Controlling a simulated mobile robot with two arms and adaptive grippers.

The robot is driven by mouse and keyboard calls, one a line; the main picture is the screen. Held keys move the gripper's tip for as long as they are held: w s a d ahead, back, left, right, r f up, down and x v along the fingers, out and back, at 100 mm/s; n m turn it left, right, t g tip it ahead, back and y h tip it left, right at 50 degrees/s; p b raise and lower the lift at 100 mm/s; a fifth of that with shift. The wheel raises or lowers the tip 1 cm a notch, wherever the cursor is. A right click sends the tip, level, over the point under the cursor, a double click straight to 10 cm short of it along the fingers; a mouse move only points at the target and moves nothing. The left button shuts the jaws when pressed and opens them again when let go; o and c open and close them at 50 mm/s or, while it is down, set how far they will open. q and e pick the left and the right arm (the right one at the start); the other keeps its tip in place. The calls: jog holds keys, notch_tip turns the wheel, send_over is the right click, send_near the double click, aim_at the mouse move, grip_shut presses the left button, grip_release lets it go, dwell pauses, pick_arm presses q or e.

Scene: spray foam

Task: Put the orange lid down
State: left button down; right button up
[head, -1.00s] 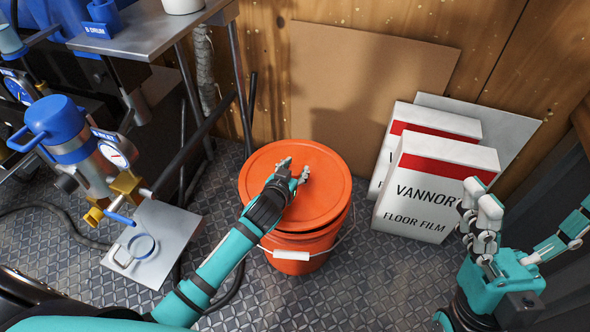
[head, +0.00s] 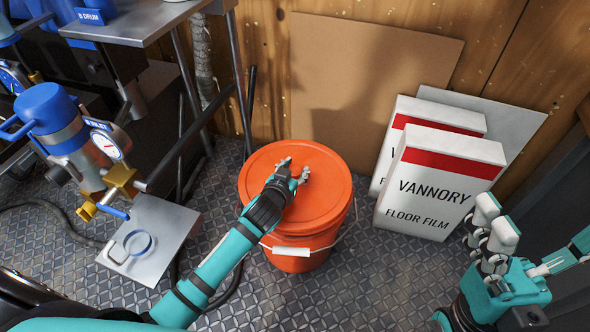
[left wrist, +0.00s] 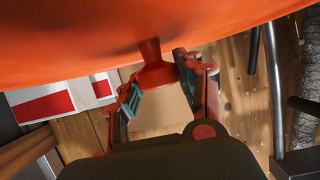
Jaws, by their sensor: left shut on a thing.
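The round orange lid (head: 318,212) is over the top of the orange bucket (head: 305,262), level with it. In the head view I cannot tell whether lid and rim touch. My left gripper (head: 294,172) is over the lid's middle, its fingers shut on the lid's small knob. In the left wrist view the knob (left wrist: 157,75) is between the fingers, and the lid's surface (left wrist: 80,45) fills the top of the picture. My right gripper (head: 540,228) is at the right, its fingers spread and empty, away from the lid.
White and red floor film boxes (head: 436,190) stand right of the bucket before a brown board (head: 365,85). A metal table (head: 140,28) and a blue pump with a gauge (head: 62,122) are at the left. The patterned metal floor (head: 370,285) is bare in front.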

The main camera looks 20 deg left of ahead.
pick_arm(q)
jog(key=shift+f, duration=0.35)
jog(key=c, duration=0.8)
grip_release()
jog(key=shift+o, duration=0.2)
jog(key=shift+s, duration=0.1)
jog(key=v, duration=1.1)
jog(key=shift+s+a+r, duration=0.1)
jog(key=shift+s+r, duration=0.15)
jog(key=shift+s, duration=0.1)
